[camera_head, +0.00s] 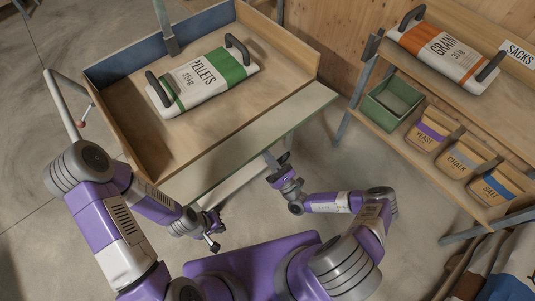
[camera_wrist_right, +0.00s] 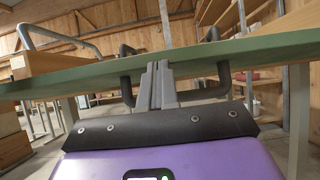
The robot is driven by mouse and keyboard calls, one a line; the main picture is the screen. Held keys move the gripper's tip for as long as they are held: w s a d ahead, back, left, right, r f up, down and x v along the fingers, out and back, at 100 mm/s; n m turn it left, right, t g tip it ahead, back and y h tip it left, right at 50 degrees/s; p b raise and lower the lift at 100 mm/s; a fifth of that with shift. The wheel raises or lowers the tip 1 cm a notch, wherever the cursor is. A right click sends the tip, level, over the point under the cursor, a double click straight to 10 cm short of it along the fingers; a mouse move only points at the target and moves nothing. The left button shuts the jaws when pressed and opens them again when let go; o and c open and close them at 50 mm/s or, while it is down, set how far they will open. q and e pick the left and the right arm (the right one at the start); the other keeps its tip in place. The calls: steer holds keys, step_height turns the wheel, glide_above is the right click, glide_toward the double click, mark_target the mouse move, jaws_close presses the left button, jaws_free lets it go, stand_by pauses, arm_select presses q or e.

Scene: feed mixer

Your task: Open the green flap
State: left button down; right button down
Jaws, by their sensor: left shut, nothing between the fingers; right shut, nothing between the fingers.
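The pale green flap (camera_head: 250,135) runs along the near side of a wooden-sided bin. In the right wrist view it shows as a green panel (camera_wrist_right: 80,82) seen from low down, nearly edge-on. A dark U-shaped handle (camera_wrist_right: 222,78) hangs at the flap. My right gripper (camera_wrist_right: 158,85) is shut and empty, its fingers between the handle's two legs and overlapping its bar; I cannot tell if they touch. In the head view my right gripper (camera_head: 275,168) is just under the flap's outer edge. My left gripper (camera_head: 212,241) is shut and empty, near the flap's left end.
A PELLETS sack (camera_head: 203,80) lies in the bin. At right, a shelf (camera_head: 400,140) carries a GRAIN sack (camera_head: 450,58), a green crate (camera_head: 393,103) and several labelled tubs. A bent rail (camera_head: 66,105) stands left of the bin. Floor at left is clear.

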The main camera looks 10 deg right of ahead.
steer(key=shift+r+g+p, duration=0.4)
steer(key=shift+r+p, duration=0.25)
steer(key=shift+p, duration=0.4)
arm_select(q)
step_height(320, 180, up, 3)
steer(key=shift+r, duration=0.1)
arm_select(e)
steer(key=shift+f, duration=0.1)
